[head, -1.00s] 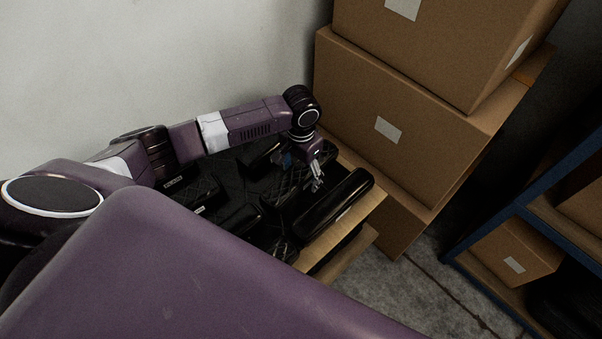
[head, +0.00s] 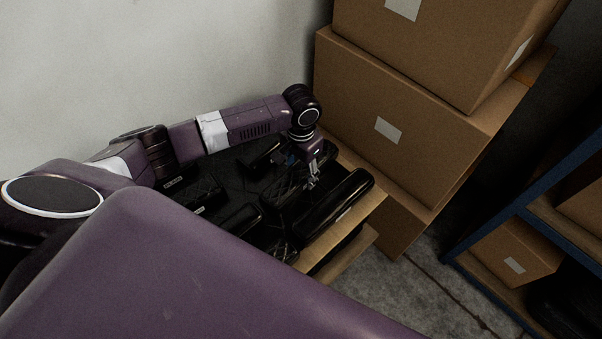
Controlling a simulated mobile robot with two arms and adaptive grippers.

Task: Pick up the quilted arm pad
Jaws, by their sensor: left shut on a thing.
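Several black pads lie on the wooden surface (head: 352,218). The quilted arm pad (head: 284,189) is glossy black with a diamond stitch pattern, and lies among the others near the right side. My left gripper (head: 312,183) points down from above and is shut on the quilted arm pad near its right part. The fingers and wrist hide part of the pad, and I cannot tell whether it is clear of the surface. My right gripper is not in view.
A smooth black pad (head: 345,198) lies close to the right of the gripper. Other dark pads (head: 238,220) lie to the left. Stacked cardboard boxes (head: 385,125) stand right behind the surface. A blue-framed shelf (head: 500,225) is at the far right.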

